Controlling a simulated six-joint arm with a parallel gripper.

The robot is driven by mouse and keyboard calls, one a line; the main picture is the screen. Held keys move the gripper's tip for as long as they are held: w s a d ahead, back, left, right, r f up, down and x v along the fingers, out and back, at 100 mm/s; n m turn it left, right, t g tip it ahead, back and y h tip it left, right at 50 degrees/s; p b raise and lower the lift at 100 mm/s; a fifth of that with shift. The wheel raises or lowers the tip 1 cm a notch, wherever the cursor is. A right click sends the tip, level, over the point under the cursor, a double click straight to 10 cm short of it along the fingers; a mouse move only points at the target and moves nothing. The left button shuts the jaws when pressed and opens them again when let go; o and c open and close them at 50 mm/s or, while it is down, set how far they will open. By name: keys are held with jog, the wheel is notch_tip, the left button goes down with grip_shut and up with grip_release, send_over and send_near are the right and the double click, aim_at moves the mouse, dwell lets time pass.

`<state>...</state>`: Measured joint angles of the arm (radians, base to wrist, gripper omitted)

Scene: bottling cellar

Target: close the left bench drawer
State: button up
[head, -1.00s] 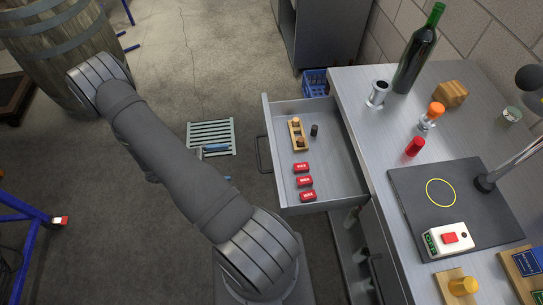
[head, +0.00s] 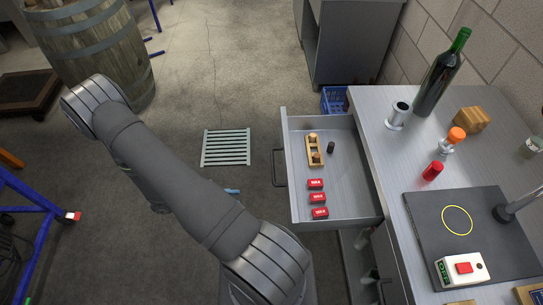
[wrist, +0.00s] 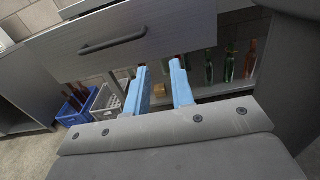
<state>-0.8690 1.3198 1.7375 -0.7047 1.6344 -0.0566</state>
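The left bench drawer (head: 340,160) is pulled well out from the bench in the head view. Its grey front carries a dark bar handle (head: 278,168), which also shows in the wrist view (wrist: 112,43). In the wrist view my gripper (wrist: 159,68) has two blue fingers standing apart with nothing visible between them. The fingertips appear just below the drawer front's lower edge, to the right of the handle; contact cannot be told. In the head view my arm hides most of the gripper; only a small blue bit shows beside it.
On the bench (head: 396,165) stand a green bottle (head: 441,75) and a red cylinder (head: 433,171). Floor left of the drawer is clear around a slatted grate (head: 227,147).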

aim_at(312, 200)
jog(key=shift+s+d, duration=0.35)
jog(key=shift+d, duration=0.05)
jog(key=c, duration=0.4)
jog(key=d, duration=1.3)
jog(key=shift+d, duration=0.25)
jog(key=shift+d, duration=0.1)
jog(key=d, duration=2.4)
jog(key=shift+d, duration=0.4)
jog(key=shift+d+r, duration=0.1)
jog(key=shift+d, duration=0.1)
jog(key=shift+w+d+r, duration=0.1)
jog(key=shift+w, duration=0.05)
jog(key=shift+a, duration=7.3)
jog(key=shift+d, duration=0.1)
